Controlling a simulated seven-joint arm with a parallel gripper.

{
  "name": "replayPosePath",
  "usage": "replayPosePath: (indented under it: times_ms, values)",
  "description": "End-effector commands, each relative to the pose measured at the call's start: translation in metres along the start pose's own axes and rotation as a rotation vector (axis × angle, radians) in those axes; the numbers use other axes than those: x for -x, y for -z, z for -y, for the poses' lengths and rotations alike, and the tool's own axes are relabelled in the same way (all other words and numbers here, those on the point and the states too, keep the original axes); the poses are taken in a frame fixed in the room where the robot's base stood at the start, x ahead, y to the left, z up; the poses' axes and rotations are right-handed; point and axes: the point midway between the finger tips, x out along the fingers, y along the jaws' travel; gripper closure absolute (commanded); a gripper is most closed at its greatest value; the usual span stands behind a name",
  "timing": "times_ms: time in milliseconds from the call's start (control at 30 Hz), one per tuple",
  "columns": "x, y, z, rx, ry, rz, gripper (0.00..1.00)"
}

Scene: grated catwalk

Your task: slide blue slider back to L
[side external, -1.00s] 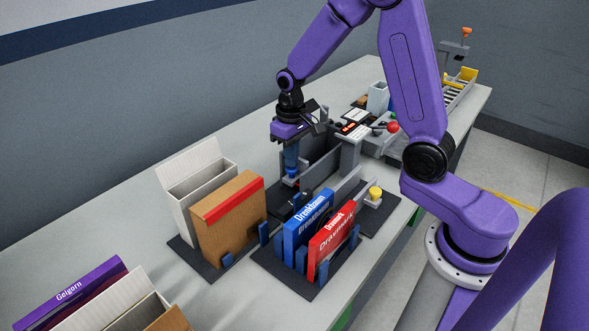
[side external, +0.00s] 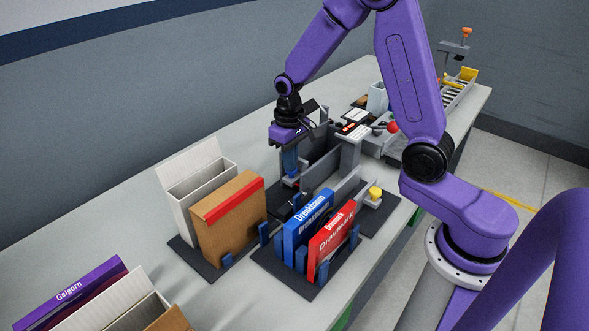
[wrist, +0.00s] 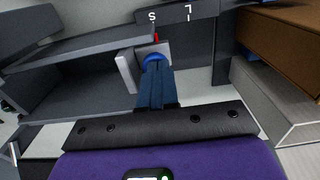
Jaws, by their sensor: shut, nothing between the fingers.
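The blue slider (wrist: 153,58) shows as a rounded blue knob on a grey block in the wrist view. A small red pointer stands beyond it, close to the letter S and left of the letter L on the grey scale bar (wrist: 172,15). My gripper (wrist: 155,80) is shut, its blue fingers pointing down at the knob and overlapping its near side. I cannot tell whether they touch it. In the side view my gripper (side external: 290,172) is low at the left end of the grey fixture (side external: 322,165), and the knob is mostly hidden there.
A brown carton (side external: 228,218) and an open white box (side external: 195,178) stand left of the fixture. Blue (side external: 308,222) and red (side external: 332,240) boxes stand in a rack in front. A yellow knob (side external: 375,193) and a red ball knob (side external: 393,127) are to the right.

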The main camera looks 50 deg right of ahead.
Motion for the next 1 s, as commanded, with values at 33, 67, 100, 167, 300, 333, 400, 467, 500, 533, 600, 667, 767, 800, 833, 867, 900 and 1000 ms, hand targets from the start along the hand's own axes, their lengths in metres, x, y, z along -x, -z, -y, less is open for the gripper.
replayPosePath:
  times_ms: [33,67,100,167,300,333,400,467,500,533,600,667,767,800,833,867,900,1000]
  values:
    - [0.0,0.0,0.001,0.001,0.0,0.0,1.0]
    - [0.0,0.0,0.002,0.001,0.0,0.0,1.0]
    - [0.0,0.0,0.003,0.001,0.0,0.0,1.0]
    - [0.0,0.0,0.004,0.001,0.0,0.0,1.0]
    - [0.0,0.0,0.006,0.001,0.0,0.0,1.0]
    - [0.0,0.0,0.007,0.001,0.0,0.0,1.0]
    - [0.0,0.0,0.008,0.001,0.0,0.0,1.0]
    - [0.0,0.0,0.009,0.001,0.0,0.0,1.0]
    - [0.0,0.0,0.009,0.001,0.0,0.0,1.0]
    - [0.0,0.0,0.01,0.001,0.0,0.0,1.0]
    - [0.0,0.0,0.011,0.001,0.0,0.0,1.0]
    - [0.0,0.0,0.012,0.001,0.0,0.0,1.0]
    - [0.0,0.0,0.014,0.001,0.0,0.0,1.0]
    - [0.0,0.0,0.014,0.001,0.0,0.0,1.0]
    - [0.0,0.0,0.015,0.001,0.0,0.0,1.0]
    - [0.0,0.0,0.015,0.001,0.0,0.0,1.0]
    - [0.0,0.0,0.016,0.001,0.0,0.0,1.0]
    - [0.0,0.0,0.018,0.001,0.0,0.0,1.0]
